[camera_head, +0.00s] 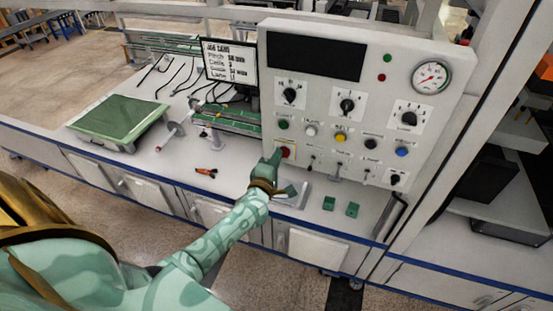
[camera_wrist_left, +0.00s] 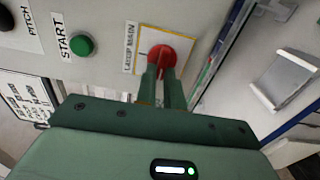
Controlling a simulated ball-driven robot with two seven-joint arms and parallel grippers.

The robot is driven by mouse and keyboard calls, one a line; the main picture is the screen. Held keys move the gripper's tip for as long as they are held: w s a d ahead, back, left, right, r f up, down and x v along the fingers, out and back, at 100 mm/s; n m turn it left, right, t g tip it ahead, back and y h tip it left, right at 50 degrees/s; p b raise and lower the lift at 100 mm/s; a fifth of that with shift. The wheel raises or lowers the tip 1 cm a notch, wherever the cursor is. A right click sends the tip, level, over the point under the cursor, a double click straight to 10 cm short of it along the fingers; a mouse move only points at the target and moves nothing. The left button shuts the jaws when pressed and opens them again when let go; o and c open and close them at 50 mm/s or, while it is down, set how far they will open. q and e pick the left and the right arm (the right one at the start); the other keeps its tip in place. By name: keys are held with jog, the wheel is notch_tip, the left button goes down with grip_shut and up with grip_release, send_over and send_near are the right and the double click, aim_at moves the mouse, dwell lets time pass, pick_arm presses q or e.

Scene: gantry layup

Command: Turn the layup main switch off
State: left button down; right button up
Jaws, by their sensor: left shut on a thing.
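The layup main switch (camera_head: 286,152) is a red knob on a yellow-edged plate at the lower left of the grey control panel. In the left wrist view the red knob (camera_wrist_left: 163,53) sits beside a label reading LAYUP MAIN. My left gripper (camera_head: 278,155) reaches up to the panel from below. In the left wrist view its two green fingers (camera_wrist_left: 162,74) are shut on the red knob and hide part of it. The knob's exact turn angle is hard to tell. My right gripper is not in view.
The control panel (camera_head: 320,104) carries several other knobs, a gauge (camera_head: 431,77) and a dark screen. A green START button (camera_wrist_left: 82,45) sits near the switch. On the bench are a green tray (camera_head: 118,117), an orange-handled tool (camera_head: 206,171) and two green blocks (camera_head: 329,203).

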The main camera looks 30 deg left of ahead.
pick_arm(q)
jog(key=c, duration=1.5)
grip_release()
jog(key=shift+s, duration=0.1)
jog(key=v, duration=1.6)
jog(key=shift+p, duration=0.45)
jog(key=shift+d, duration=0.2)
